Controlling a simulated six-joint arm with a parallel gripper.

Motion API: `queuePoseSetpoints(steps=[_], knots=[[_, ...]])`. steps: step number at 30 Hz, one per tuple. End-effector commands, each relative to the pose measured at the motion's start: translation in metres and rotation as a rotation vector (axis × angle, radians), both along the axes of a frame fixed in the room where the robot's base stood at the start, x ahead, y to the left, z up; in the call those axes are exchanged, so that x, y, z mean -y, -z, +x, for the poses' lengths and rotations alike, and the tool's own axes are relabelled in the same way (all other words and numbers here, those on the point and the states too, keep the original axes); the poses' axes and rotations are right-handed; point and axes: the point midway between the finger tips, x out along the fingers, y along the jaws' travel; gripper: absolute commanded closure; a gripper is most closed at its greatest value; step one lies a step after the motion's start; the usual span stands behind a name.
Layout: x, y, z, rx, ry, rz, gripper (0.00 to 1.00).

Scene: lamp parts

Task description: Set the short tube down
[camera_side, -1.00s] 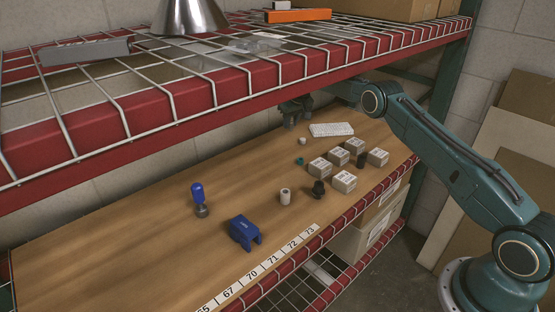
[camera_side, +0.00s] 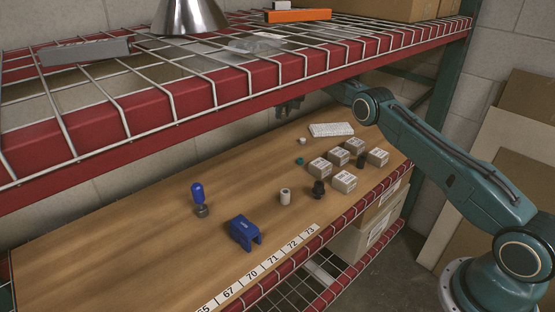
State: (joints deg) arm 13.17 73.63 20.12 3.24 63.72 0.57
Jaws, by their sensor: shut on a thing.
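My gripper (camera_side: 289,108) hangs under the upper shelf at the back of the wooden board, pointing down. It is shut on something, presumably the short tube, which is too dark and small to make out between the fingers. The fingertips appear above the board, left of the white keyboard-like block. A pale tube (camera_side: 285,196) stands upright on the board, well in front of my gripper. A small white ring (camera_side: 302,141) and a teal ring (camera_side: 300,161) lie nearer to it.
Several white boxes (camera_side: 344,181) stand at the right, beside a black fitting (camera_side: 318,188). A flat white block (camera_side: 331,130) lies behind them. A blue-handled tool (camera_side: 198,197) and blue bracket (camera_side: 244,232) are at left. The red shelf edge (camera_side: 190,132) hangs overhead. The left board is clear.

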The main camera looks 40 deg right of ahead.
Motion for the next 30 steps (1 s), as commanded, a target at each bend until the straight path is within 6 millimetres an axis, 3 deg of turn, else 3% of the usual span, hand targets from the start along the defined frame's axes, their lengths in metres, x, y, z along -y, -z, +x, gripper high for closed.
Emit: queuePoseSetpoints(steps=[5,24,30], knots=[[0.000,0.021,-0.001,-0.003,0.000,0.001,1.00],[0.000,0.140,-0.001,-0.002,0.000,0.001,1.00],[0.000,0.154,0.000,0.001,0.000,0.000,1.00]])
